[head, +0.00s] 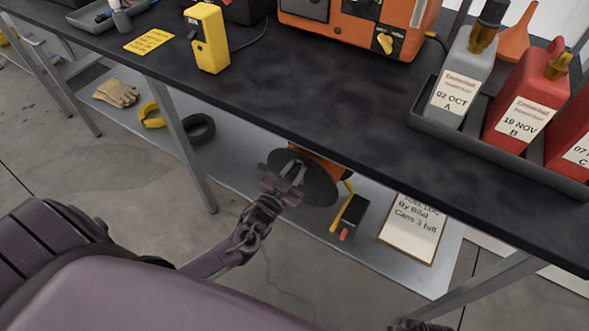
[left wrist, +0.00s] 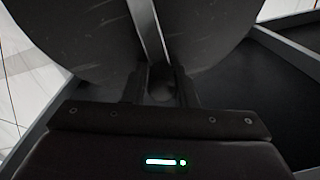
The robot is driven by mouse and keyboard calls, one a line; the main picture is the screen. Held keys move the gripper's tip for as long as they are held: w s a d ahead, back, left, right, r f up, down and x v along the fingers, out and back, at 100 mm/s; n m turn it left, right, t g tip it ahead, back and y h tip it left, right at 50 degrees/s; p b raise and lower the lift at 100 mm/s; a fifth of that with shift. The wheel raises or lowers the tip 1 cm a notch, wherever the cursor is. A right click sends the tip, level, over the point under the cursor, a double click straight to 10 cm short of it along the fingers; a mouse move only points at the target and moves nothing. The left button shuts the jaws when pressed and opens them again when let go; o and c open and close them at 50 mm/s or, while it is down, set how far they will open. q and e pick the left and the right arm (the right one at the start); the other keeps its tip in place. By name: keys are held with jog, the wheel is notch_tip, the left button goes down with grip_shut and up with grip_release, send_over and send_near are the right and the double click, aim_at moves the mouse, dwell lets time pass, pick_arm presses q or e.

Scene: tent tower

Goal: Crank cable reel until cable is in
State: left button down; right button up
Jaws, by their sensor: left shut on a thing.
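The cable reel (head: 318,185) stands on the lower shelf under the bench, with a dark round side disc and an orange part behind it. My left gripper (head: 285,182) is at the disc's face, shut on the crank handle. In the left wrist view a grey crank arm (left wrist: 148,30) crosses the dark disc (left wrist: 80,35) and runs down to the handle (left wrist: 162,90) between my fingers. Only a dark bit of what may be my right gripper shows at the bottom edge.
The dark bench top (head: 300,110) overhangs the lower shelf (head: 235,160). A bench leg (head: 180,140) stands left of the reel. A clipboard (head: 412,230) lies right of the cable. Gloves (head: 117,93) and rings (head: 200,129) lie farther left.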

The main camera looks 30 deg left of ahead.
pick_arm(q)
jog(key=c, duration=1.2)
grip_release()
jog(key=shift+s+f, duration=0.1)
jog(key=shift+f, duration=0.2)
jog(key=shift+c, duration=0.2)
jog(key=shift+r, duration=0.1)
jog(key=s+p, duration=0.1)
jog(key=s, duration=0.6)
jog(key=shift+s+a, duration=0.2)
jog(key=shift+s, duration=0.15)
pick_arm(e)
jog(key=f, duration=0.3)
jog(key=shift+s+d, duration=0.1)
jog(key=shift+d, duration=0.15)
jog(key=shift+r, duration=0.1)
